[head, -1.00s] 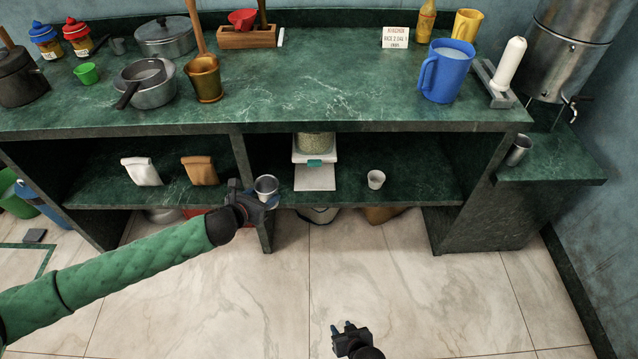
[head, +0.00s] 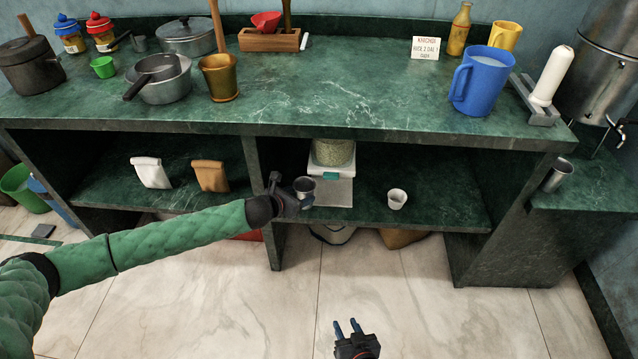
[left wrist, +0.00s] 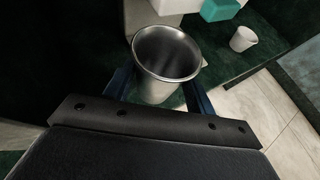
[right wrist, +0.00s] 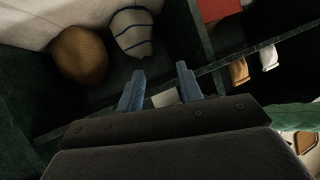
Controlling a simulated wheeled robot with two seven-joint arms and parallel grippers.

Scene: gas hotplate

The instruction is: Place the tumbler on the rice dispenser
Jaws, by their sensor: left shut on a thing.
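A steel tumbler (head: 304,185) is upright between the fingers of my left gripper (head: 303,197), which is shut on it. It also shows in the left wrist view (left wrist: 167,52), open end up and looking empty. The rice dispenser (head: 333,152) stands on the lower shelf, with a grain-filled container on top and a pale base plate (head: 335,193) at the front. In the head view the tumbler overlaps the plate's left side; I cannot tell whether they touch. My right gripper (head: 347,328) is open and empty, low in front of the counter.
A shelf divider (head: 262,190) is close to the left of my left gripper. The counter slab (head: 300,115) overhangs the shelf.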

